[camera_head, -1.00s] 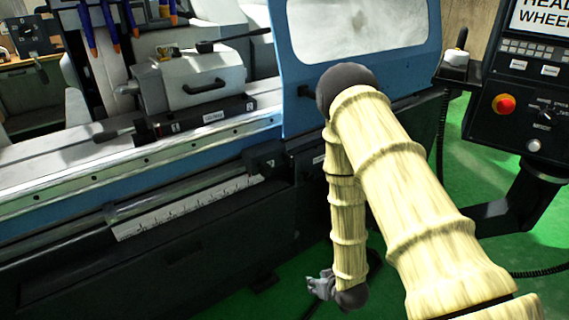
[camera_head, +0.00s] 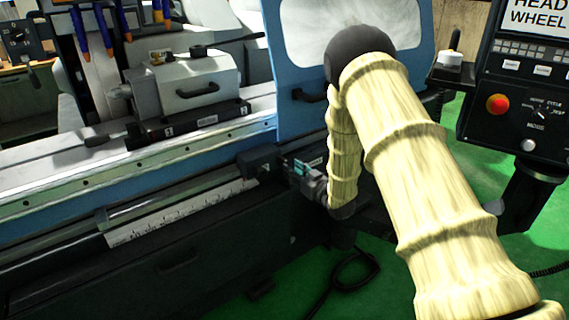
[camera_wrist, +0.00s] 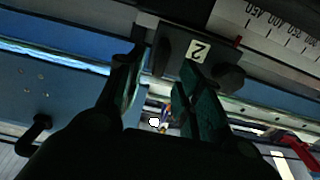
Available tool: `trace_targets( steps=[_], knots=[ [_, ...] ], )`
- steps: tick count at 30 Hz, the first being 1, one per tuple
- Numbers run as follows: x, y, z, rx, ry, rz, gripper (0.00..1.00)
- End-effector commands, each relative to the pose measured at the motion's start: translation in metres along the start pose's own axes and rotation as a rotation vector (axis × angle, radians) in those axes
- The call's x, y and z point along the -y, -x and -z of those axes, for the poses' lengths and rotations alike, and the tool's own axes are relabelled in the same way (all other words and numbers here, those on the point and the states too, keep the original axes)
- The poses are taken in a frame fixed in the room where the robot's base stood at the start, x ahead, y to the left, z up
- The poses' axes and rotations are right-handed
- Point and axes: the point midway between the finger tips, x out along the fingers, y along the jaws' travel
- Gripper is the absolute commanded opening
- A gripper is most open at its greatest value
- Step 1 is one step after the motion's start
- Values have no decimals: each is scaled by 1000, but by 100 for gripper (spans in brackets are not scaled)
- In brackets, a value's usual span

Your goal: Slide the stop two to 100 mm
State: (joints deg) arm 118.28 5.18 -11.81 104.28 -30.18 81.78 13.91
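Stop two is a dark block marked with a white "2" (camera_wrist: 195,50) in the wrist view, with a dark round knob on its side. It sits at one end of a white printed scale (camera_wrist: 275,25), with a small red mark beside it. In the head view the stop (camera_head: 257,160) is a dark block on the rail at the right end of the scale (camera_head: 180,212). My gripper (camera_head: 288,164) is just right of it. In the wrist view my gripper (camera_wrist: 160,70) has its dark fingers spread, with the stop's lower part beyond them. I cannot tell whether they touch it.
The blue machine door (camera_head: 350,40) with its black handle (camera_head: 310,96) is close above my gripper. The control panel (camera_head: 520,100) stands at the right. A black cable (camera_head: 355,275) lies on the green floor. The rail left of the stop looks clear for a stretch.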

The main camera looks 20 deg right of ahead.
Motion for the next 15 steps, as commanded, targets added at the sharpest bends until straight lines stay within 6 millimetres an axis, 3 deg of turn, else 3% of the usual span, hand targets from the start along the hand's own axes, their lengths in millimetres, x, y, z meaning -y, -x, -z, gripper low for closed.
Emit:
trace_targets(
  steps=[6,15],
  knots=[
    [1,-34,0,1,0,1,36],
    [0,-56,0,1,-1,-1,36]
  ],
)
